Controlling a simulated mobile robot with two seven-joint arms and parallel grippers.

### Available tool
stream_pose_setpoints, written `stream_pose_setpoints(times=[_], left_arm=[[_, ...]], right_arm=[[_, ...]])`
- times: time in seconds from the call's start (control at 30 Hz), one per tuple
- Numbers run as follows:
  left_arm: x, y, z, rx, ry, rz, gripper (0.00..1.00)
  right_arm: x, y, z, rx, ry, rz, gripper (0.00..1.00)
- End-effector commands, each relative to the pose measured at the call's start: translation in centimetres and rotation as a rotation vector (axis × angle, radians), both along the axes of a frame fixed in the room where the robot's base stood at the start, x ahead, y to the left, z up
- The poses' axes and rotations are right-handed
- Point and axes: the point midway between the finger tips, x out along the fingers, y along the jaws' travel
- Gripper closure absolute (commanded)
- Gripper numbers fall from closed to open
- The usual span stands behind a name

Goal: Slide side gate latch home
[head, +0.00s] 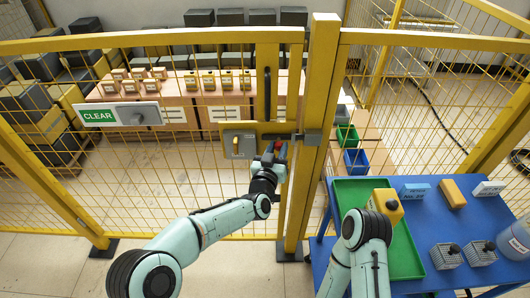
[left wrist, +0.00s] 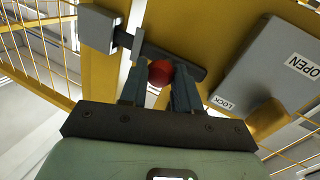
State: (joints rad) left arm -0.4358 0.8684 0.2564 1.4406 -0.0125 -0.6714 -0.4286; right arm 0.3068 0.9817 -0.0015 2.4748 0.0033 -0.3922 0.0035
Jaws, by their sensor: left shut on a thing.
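The side gate latch is a dark bar (left wrist: 190,66) on the yellow gate (head: 266,85). It has a red knob (left wrist: 160,73), which shows in the head view only as a small red spot. My left gripper (head: 276,152) is shut on the red knob, with one finger on each side in the left wrist view (left wrist: 160,90). My right gripper is not in view.
A grey lock box (head: 240,144) with a yellow knob is left of the latch; its labels read OPEN and LOCK. A CLEAR sign (head: 99,115) hangs farther left. A blue table (head: 470,215) with a green tray (head: 407,262) and several boxes stands at right.

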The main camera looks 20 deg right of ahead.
Motion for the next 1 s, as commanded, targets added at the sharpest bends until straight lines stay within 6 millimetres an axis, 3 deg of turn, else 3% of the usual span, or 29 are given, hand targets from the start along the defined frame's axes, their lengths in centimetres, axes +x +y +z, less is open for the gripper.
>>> stream_pose_setpoints(times=[0.27, 0.3, 0.37, 0.4, 0.77, 1.0], left_arm=[[-0.3, -0.6, 0.0, 0.0, 0.003, -0.009, 1.0], [-0.4, -0.6, 0.0, 0.0, 0.003, -0.009, 0.65], [-0.4, -0.6, 0.0, 0.0, 0.003, -0.009, 0.46], [-0.3, -0.6, 0.0, 0.0, 0.003, -0.009, 0.43], [-0.5, -0.2, 0.0, 0.001, 0.001, -0.005, 0.43], [-3.1, 1.6, -0.1, 0.003, 0.002, -0.007, 0.43]], right_arm=[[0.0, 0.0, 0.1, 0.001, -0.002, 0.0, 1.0], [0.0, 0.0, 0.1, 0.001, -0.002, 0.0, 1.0], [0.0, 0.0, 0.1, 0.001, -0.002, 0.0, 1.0], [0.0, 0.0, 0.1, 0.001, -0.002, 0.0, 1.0], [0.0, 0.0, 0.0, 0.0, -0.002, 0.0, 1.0], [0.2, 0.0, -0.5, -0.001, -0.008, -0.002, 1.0]])
